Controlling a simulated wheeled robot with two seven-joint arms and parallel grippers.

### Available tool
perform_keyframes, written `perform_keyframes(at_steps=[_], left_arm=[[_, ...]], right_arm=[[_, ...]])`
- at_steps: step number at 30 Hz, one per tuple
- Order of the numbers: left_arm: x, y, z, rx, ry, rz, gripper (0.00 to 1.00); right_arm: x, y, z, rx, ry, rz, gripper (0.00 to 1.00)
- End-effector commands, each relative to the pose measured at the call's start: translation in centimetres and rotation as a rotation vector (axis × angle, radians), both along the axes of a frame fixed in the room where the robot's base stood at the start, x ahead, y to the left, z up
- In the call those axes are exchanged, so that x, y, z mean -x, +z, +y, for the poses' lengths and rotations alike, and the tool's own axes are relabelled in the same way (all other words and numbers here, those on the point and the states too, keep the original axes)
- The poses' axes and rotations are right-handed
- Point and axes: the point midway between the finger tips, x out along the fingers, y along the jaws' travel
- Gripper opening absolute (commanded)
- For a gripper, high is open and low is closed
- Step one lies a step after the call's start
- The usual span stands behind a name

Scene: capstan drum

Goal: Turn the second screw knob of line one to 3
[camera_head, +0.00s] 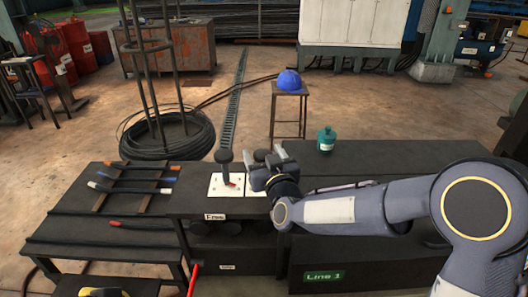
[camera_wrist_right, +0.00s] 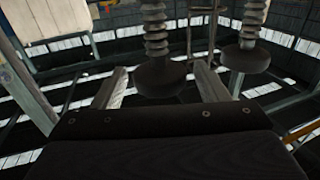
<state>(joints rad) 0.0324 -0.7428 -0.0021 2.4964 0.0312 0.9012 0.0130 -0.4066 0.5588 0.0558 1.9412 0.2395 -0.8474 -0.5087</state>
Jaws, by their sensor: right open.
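A white plate (camera_head: 222,188) on the dark bench carries a black screw knob (camera_head: 225,158) with a red pointer at its base. A second plate and knob sit just right of it, mostly hidden behind my right gripper (camera_head: 268,164). In the right wrist view, my right gripper is open, with a dark ribbed knob (camera_wrist_right: 160,77) showing between its fingers; contact cannot be told. Another ribbed knob (camera_wrist_right: 240,56) shows to the right there. The knob's pointer and scale numbers cannot be read. My left gripper is not in view.
A green "Line 1" label (camera_head: 324,276) is on the bench front below my right arm. A teal bottle (camera_head: 326,139) stands at the back of the bench. A lower table (camera_head: 75,233) with rods is at left. A blue helmet (camera_head: 289,80) rests on a stool behind.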

Motion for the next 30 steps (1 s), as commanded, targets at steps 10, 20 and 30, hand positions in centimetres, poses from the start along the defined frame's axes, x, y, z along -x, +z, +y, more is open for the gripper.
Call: perform_keyframes(at_steps=[10, 20, 30], left_arm=[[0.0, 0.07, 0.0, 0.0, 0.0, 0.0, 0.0], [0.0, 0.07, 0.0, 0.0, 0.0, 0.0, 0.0], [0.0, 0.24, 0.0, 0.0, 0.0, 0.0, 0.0]], right_arm=[[-0.43, -0.04, 0.14, 0.0, 0.0, 0.0, 0.65], [-0.4, -0.02, 0.13, 0.0, 0.0, 0.0, 0.24], [-0.34, 0.05, 0.33, 0.0, -0.068, -0.001, 0.24]])
